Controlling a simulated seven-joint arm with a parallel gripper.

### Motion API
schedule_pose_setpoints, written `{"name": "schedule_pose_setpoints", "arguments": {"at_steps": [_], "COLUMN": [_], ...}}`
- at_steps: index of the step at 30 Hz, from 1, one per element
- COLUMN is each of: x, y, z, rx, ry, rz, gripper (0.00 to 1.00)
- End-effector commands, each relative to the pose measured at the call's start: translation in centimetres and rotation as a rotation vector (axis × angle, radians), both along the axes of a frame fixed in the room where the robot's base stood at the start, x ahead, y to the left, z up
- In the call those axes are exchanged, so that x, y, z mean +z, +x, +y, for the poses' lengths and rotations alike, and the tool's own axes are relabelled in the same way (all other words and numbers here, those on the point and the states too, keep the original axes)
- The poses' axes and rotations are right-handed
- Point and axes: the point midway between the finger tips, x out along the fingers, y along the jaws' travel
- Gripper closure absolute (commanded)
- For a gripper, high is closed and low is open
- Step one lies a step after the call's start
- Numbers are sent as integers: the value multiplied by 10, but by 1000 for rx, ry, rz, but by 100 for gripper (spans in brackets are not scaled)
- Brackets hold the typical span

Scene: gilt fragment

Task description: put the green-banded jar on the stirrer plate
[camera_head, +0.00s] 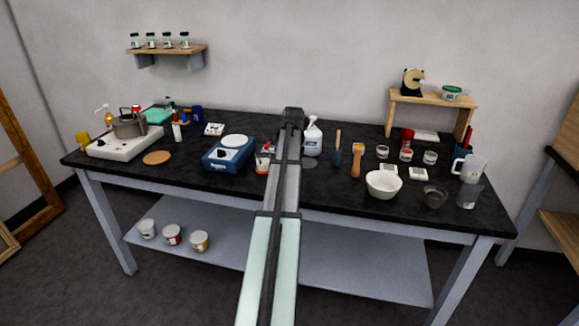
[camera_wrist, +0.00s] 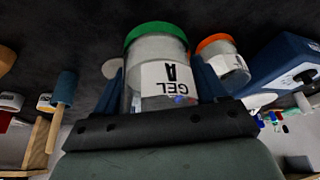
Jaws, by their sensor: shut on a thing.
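The green-banded jar (camera_wrist: 150,75) is clear, with a white label reading GEL A that appears upside down in the wrist view. Its green band is at the top of that picture. My gripper (camera_wrist: 158,88) is shut on it, with a blue finger on each side. In the head view my arm hides the jar and the fingers. The stirrer plate (camera_head: 235,141) is a white disc on a blue unit, left of my arm and bare. The blue unit also shows in the wrist view (camera_wrist: 275,68). Whether the jar touches the table is unclear.
An orange-banded jar (camera_wrist: 222,58) stands close beside the held jar, between it and the blue unit; it also shows in the head view (camera_head: 263,158). A wash bottle (camera_head: 312,138) and a grey disc (camera_head: 309,164) are right of my arm. A hotplate (camera_head: 125,145) is far left.

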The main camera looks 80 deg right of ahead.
Motion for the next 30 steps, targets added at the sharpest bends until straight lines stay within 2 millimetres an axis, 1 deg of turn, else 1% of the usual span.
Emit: {"name": "schedule_pose_setpoints", "arguments": {"at_steps": [1,3,8,11,13,16,18,22,26,27,30], "x": [8,18,32,36,38,40,44,54,67,70,80], "y": [0,0,2,13,27,55,80,130,179,193,225], "z": [-1,-1,0,2,5,7,2,-21,-48,-56,-77], "rx": [0,0,3,16,33,67,95,143,185,201,247], "ry": [-1,-1,1,0,0,0,0,0,-1,-1,0], "rz": [0,0,1,0,0,0,-1,0,0,0,0], "gripper": [67,67,67,67,67,67,67,67,67,67,67]}}
